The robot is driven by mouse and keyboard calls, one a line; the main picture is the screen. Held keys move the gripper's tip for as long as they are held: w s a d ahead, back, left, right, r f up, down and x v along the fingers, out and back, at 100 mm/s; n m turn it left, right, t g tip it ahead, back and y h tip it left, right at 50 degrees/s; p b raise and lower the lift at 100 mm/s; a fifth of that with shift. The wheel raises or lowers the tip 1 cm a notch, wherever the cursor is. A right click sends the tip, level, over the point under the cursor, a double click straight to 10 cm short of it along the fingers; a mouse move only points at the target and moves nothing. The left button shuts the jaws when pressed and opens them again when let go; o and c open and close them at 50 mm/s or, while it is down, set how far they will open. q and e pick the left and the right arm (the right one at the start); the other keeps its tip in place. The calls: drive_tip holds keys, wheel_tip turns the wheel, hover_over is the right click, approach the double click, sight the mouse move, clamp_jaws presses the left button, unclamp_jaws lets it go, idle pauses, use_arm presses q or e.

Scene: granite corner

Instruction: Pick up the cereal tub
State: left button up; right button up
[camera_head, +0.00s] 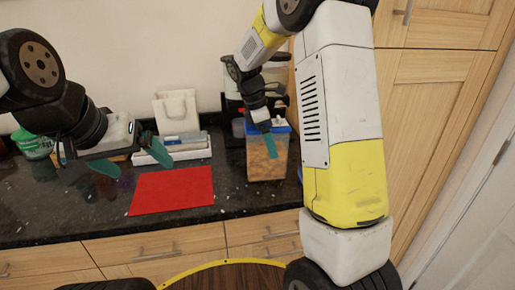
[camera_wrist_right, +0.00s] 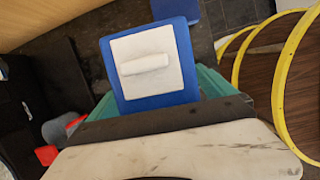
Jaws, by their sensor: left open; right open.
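The cereal tub (camera_head: 264,168) is a clear container of orange-brown pieces with a blue lid, upright on the dark counter. In the right wrist view its blue lid, with a white panel and handle (camera_wrist_right: 147,62), fills the upper middle. My right gripper (camera_wrist_right: 160,92) is open at the tub, with teal fingers at either side of the lid's near end; in the head view one finger (camera_head: 270,145) overlaps the tub's front. Contact cannot be told. My left gripper (camera_head: 130,160) is open and empty, left of the tub, over the counter near the red mat.
A red mat (camera_head: 172,190) lies on the counter left of the tub. Behind it are a white tray (camera_head: 180,154) and a white bag-like item (camera_head: 176,112). A green-labelled tub (camera_head: 32,144) stands far left. A dark appliance (camera_head: 234,108) stands behind the cereal tub.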

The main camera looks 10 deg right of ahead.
drive_tip(key=shift+f, duration=0.2)
drive_tip(key=shift+d, duration=0.1)
drive_tip(key=c, duration=2.1)
drive_tip(key=shift+o, duration=0.2)
drive_tip(key=shift+r, duration=0.2)
